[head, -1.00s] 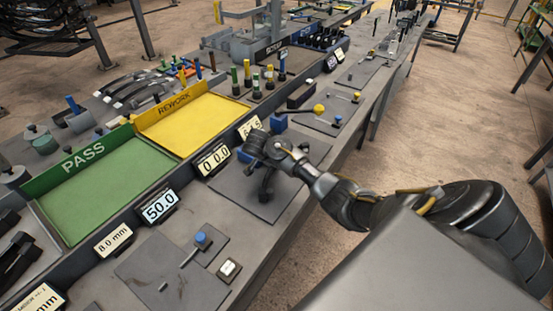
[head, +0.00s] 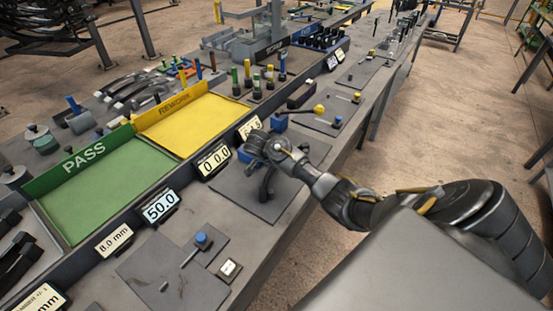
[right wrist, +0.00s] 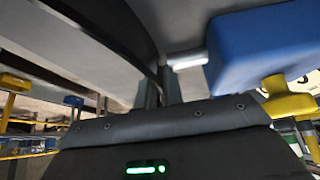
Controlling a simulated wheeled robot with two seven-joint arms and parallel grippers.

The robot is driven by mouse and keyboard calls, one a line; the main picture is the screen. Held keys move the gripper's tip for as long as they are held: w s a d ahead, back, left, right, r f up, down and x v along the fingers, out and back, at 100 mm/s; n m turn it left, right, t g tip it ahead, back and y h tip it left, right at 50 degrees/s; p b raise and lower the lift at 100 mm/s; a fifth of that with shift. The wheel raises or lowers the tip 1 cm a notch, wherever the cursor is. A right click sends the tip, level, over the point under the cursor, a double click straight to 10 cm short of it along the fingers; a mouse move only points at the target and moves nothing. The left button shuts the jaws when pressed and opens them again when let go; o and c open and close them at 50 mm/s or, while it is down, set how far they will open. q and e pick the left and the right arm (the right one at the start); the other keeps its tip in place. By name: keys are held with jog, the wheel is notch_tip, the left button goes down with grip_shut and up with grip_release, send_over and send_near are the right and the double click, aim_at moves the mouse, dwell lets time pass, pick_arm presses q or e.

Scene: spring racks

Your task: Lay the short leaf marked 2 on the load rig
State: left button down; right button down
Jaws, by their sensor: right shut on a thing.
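My right gripper (head: 268,158) is over the dark grey plate (head: 232,196) on the bench's near side. It is shut on a dark curved strip, which looks like the leaf (head: 266,184), hanging below the jaws. In the right wrist view the strip (right wrist: 122,28) runs from the upper left to the jaws. No mark 2 can be read. Blue blocks (head: 279,122) stand just beyond the gripper, perhaps parts of the load rig; one shows large in the right wrist view (right wrist: 255,50). I cannot tell whether the leaf touches them. My left gripper is out of view.
The green PASS tray (head: 105,190) and yellow REWORK tray (head: 195,122) lie to the left, empty. Display signs (head: 160,206) line the ledge. A yellow knob (head: 319,109) stands beyond the blue block. Several dark leaves lie at the left edge.

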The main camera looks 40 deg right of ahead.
jog(key=shift+s+r, duration=0.1)
jog(key=shift+s, duration=0.05)
dwell(0.6)
jog(key=shift+d+f, duration=0.1)
jog(key=shift+f, duration=0.15)
dwell(0.4)
jog(key=c, duration=1.4)
grip_release()
jog(key=shift+s+r, duration=0.1)
jog(key=shift+s, duration=0.05)
jog(key=shift+c, duration=0.2)
jog(key=shift+o, duration=0.2)
jog(key=o, duration=0.4)
jog(key=shift+o, duration=0.2)
notch_tip(320, 180, up, 8)
jog(key=p, duration=0.8)
